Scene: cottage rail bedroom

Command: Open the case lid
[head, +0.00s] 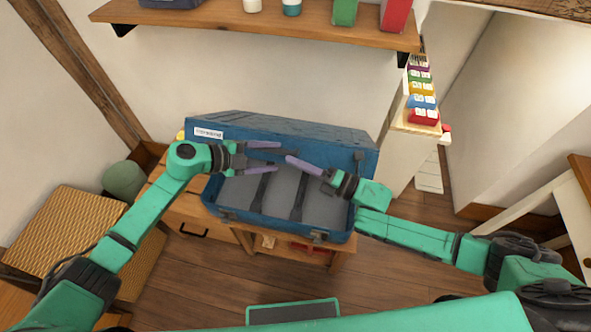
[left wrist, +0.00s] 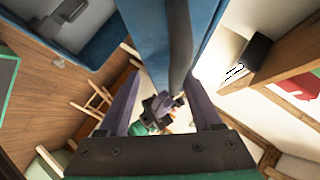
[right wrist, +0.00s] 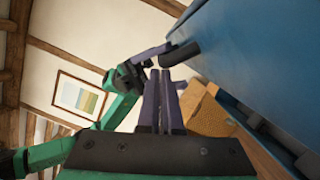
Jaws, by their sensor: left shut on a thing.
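The blue case (head: 335,225) stands open on a low wooden stand, its grey interior with dark straps showing. Its lid (head: 290,127) is raised at the back and tilted, with a white label near its left end. My left gripper (head: 278,157) is at the lid's front edge, its fingers around the dark handle (right wrist: 180,54). The lid's edge fills the gap between the fingers in the left wrist view (left wrist: 180,45). My right gripper (head: 290,159) is shut and empty, its fingers together in the right wrist view (right wrist: 160,80), close to the left gripper and below the lid edge.
A wall shelf (head: 260,24) with bottles and boxes hangs above the case. A white cabinet (head: 400,155) with coloured blocks stands to the right. A woven box (head: 70,225) and a green round thing (head: 124,180) are at the left.

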